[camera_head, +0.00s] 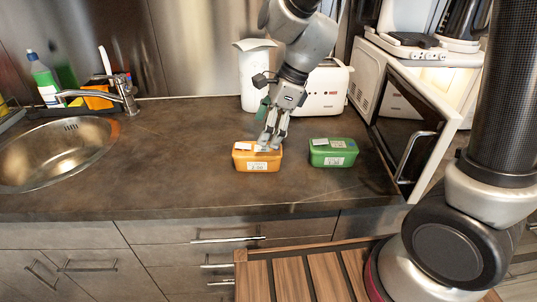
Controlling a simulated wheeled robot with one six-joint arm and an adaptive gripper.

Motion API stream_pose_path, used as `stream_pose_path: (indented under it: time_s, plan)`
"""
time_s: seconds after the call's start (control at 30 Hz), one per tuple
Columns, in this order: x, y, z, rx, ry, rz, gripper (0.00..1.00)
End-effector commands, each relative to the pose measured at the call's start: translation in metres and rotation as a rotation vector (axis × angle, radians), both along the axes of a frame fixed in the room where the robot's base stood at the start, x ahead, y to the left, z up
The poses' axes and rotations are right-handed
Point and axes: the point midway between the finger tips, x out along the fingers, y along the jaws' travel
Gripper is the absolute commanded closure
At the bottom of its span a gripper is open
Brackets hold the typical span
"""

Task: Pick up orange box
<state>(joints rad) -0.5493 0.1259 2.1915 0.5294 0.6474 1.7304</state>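The orange box (257,165) lies on the dark countertop near the middle, with white labels on its top and front. My gripper (270,139) points down at the box's top right part, its fingertips at or just above the lid. The fingers look slightly apart, but they are too small to tell whether they are open or shut, or touching the box. They hide a part of the box's top.
A green box (333,153) sits just right of the orange box. A white toaster (322,90) and a white canister (252,75) stand behind. A microwave (405,115) is at the right, a sink (50,152) at the left. The counter left of the box is clear.

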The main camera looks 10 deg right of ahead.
Motion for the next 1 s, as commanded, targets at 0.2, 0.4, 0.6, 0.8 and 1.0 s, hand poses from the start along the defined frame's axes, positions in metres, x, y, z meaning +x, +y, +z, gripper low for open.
stream_pose_path:
  time_s: [0.2,0.4,0.6,0.8,1.0]
  plan:
    - [0.002,0.003,-0.009,0.004,0.039,-0.104,0.14]
    - [0.003,0.011,-0.033,0.003,0.04,-0.102,0.14]
    - [0.006,0.022,-0.062,0.002,0.039,-0.101,0.14]
    - [0.007,0.026,-0.073,0.004,0.036,-0.1,0.14]
    - [0.007,0.026,-0.073,0.004,0.036,-0.1,0.23]
